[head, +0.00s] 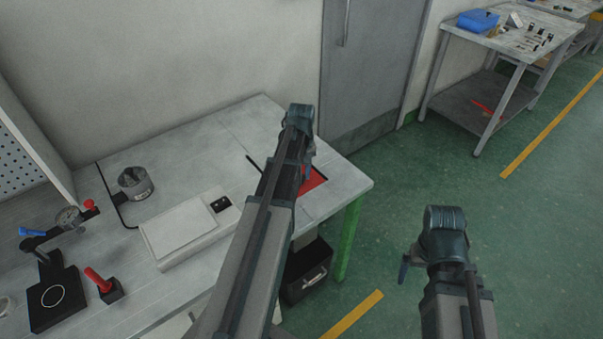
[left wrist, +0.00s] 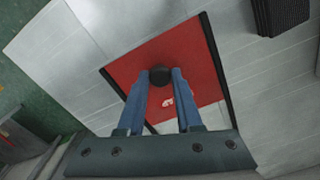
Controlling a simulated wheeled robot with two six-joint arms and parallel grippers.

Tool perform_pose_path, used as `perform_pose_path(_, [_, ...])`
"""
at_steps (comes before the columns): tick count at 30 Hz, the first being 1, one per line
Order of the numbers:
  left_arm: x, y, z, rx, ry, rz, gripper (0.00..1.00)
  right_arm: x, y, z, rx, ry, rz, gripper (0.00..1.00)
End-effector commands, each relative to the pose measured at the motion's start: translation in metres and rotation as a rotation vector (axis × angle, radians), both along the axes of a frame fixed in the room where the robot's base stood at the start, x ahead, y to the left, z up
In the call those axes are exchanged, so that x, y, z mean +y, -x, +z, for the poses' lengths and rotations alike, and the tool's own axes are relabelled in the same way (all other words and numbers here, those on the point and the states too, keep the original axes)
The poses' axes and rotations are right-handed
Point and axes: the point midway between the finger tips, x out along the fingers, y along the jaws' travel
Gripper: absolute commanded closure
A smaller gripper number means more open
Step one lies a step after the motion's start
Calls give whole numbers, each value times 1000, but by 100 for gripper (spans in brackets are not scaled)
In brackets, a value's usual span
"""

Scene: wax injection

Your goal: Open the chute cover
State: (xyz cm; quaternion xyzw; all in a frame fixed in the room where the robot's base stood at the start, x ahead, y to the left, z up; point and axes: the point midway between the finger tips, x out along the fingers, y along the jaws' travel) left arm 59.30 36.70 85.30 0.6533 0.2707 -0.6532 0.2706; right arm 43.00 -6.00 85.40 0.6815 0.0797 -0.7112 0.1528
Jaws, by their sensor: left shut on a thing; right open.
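The chute cover is a red panel (left wrist: 190,48) between dark side rails in the left wrist view. A strip of pale surface shows between the rails at its near end. A black round knob (left wrist: 160,74) stands on the cover. My left gripper (left wrist: 161,84) has its two blue fingers closed on this knob. In the head view the cover (head: 314,181) shows partly at the bench's right end, with my left arm hiding the rest. My right gripper (head: 405,268) is open, over the floor to the right of the bench; its fingers are mostly hidden.
The bench (head: 245,125) holds a white box (head: 185,228), a metal pot (head: 135,183), a gauge (head: 68,218) and a red-handled tool (head: 98,280). A black bin (head: 306,275) is below the bench. A grey door (head: 370,65) is behind.

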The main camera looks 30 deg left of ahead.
Motion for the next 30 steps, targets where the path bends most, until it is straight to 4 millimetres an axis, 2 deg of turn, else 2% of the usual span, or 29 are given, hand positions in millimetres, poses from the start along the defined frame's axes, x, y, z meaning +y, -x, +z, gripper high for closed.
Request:
perform_pose_path(2, [2, -1, 0, 0, 0, 1, 100, 0, 0, 0, 0, 0, 0, 4])
perform_pose_path(5, [17, -9, 0, 0, 0, 4, 100, 0, 0, 0, 0, 0, 0, 4])
perform_pose_path(12, [79, -36, 0, 0, 0, 4, 100, 0, 0, 0, 0, 0, 0, 4])
perform_pose_path(16, [101, -45, 0, 0, 0, 3, 100, 0, 0, 0, 0, 0, 0, 4])
perform_pose_path(21, [113, -47, 0, 0, 0, 1, 100, 0, 0, 0, 0, 0, 0, 4])
perform_pose_path(29, [112, -47, 0, -1, -1, 0, 100, 0, 0, 0, 0, 0, 0, 4])
perform_pose_path(30, [112, -47, 0, -1, -1, 0, 64, 0, 0, 0, 0, 0, 0, 4])
